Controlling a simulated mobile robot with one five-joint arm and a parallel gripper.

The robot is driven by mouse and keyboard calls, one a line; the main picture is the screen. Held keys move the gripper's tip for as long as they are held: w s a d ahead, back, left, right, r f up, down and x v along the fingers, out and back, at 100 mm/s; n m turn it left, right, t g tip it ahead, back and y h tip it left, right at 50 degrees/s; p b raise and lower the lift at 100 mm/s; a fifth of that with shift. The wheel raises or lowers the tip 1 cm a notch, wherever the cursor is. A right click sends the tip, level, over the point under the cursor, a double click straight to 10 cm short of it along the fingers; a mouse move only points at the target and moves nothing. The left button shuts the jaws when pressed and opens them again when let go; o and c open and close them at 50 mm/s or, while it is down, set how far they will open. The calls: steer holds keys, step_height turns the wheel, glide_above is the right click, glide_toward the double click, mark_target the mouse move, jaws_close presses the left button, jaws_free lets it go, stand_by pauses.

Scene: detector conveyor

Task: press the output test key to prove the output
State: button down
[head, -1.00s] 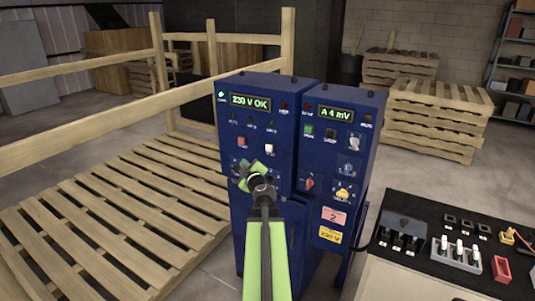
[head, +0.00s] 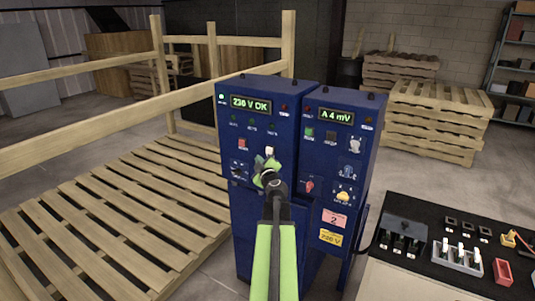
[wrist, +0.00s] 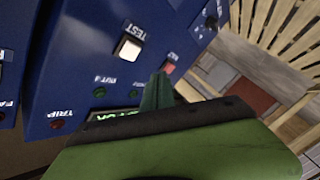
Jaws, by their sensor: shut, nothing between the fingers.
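The blue control cabinet (head: 230,133) stands at the centre and its display reads 230 V OK. Its white square key (head: 269,151) shows just above my gripper tip; the wrist view has this white key (wrist: 130,47) with the label TEST beside it. My gripper (head: 266,166) is shut and empty in front of the panel, just below the white key. In the wrist view my gripper's tip (wrist: 158,90) is below and right of the key, apart from it in the picture. The gripper hides part of the lower panel.
A red key (head: 243,144) and a black knob (head: 238,171) are left of my gripper. A second blue cabinet (head: 320,150), reading A 4 mV, adjoins on the right. A wooden railing (head: 130,67) runs behind, and a bench with parts (head: 430,280) stands at the right.

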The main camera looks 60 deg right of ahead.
mark_target(266, 151)
steer(key=shift+d, duration=2.25)
steer(key=shift+d, duration=0.15)
steer(key=shift+d, duration=0.3)
steer(key=shift+d, duration=0.5)
stand_by(0.6)
steer(key=shift+a, duration=0.95)
steer(key=shift+a, duration=0.1)
steer(key=a, duration=0.4)
steer(key=shift+a, duration=0.4)
